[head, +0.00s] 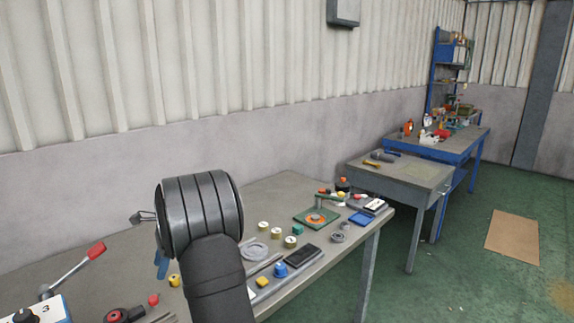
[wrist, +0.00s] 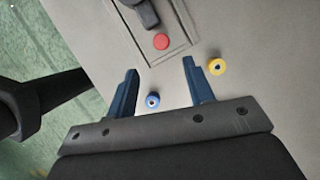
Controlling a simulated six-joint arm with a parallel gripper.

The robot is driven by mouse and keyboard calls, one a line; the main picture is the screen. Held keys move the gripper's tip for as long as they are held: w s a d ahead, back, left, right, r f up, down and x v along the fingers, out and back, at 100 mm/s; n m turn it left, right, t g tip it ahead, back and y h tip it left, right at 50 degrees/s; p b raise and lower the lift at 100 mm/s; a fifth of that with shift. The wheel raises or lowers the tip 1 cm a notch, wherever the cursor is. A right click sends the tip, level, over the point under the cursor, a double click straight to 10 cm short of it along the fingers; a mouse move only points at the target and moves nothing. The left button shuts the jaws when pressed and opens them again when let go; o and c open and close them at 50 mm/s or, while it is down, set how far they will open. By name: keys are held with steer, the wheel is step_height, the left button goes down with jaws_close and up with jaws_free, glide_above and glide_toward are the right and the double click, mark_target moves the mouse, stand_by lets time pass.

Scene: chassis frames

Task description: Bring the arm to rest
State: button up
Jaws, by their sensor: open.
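My gripper (wrist: 160,67) is open in the wrist view, with its two blue fingers apart and nothing held between them. It hangs over the grey bench (wrist: 245,35). A small blue ring-shaped part (wrist: 153,101) shows between the fingers, apparently on the bench below. A yellow ring-shaped part (wrist: 217,67) lies just right of the right finger. In the head view my arm stands over the bench (head: 290,190) and hides most of the gripper; only a bit of blue finger (head: 161,265) shows left of the arm.
A red round piece (wrist: 161,41) and a dark part lie ahead of the fingers. In the head view, a red-handled lever (head: 96,250) stands left of my arm. Open floor lies beyond the bench.

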mark_target(152, 298)
steer(key=x, duration=1)
steer(key=shift+s+a+f, duration=0.1)
steer(key=shift+a+f, duration=0.05)
steer(key=shift+f, duration=0.15)
steer(key=shift+s+a, duration=1.35)
steer(key=shift+a, duration=0.05)
steer(key=w+d, duration=0.3)
steer(key=shift+r, duration=0.35)
steer(key=v, duration=1.5)
steer(key=shift+d+r, duration=0.15)
steer(key=shift+r, duration=0.05)
